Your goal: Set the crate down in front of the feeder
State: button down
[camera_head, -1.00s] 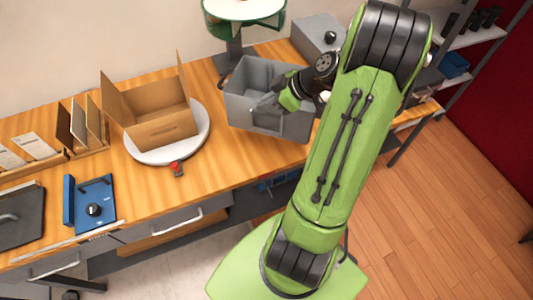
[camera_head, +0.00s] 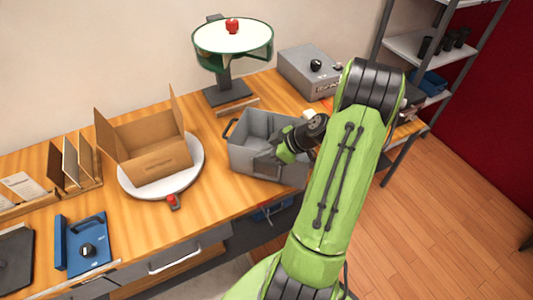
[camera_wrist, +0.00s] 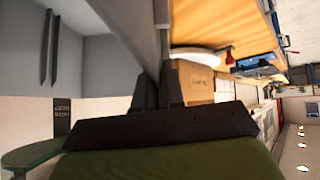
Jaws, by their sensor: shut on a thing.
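The grey crate (camera_head: 243,160) is at the right part of the wooden bench in the head view, with a dark handle at its left end. My gripper (camera_head: 272,157) is shut on the crate's wall. In the wrist view the jaws (camera_wrist: 158,92) pinch the grey wall, and the crate's inside (camera_wrist: 95,50) fills the upper left. Whether the crate's base touches the bench cannot be told. The feeder (camera_head: 232,42), a round green-rimmed bowl with a white top on a dark stand, stands behind the crate. A red piece (camera_head: 232,26) lies on it.
An open cardboard box (camera_head: 152,155) sits on a white turntable (camera_head: 130,184) left of the crate. A grey control box (camera_head: 309,70) stands behind right. A blue device (camera_head: 88,245) and card holders (camera_head: 72,170) are farther left. Shelves (camera_head: 415,48) stand at the right.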

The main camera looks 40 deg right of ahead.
jog(key=shift+a, duration=0.1)
jog(key=c, duration=1.2)
grip_release()
jog(key=shift+c, duration=0.2)
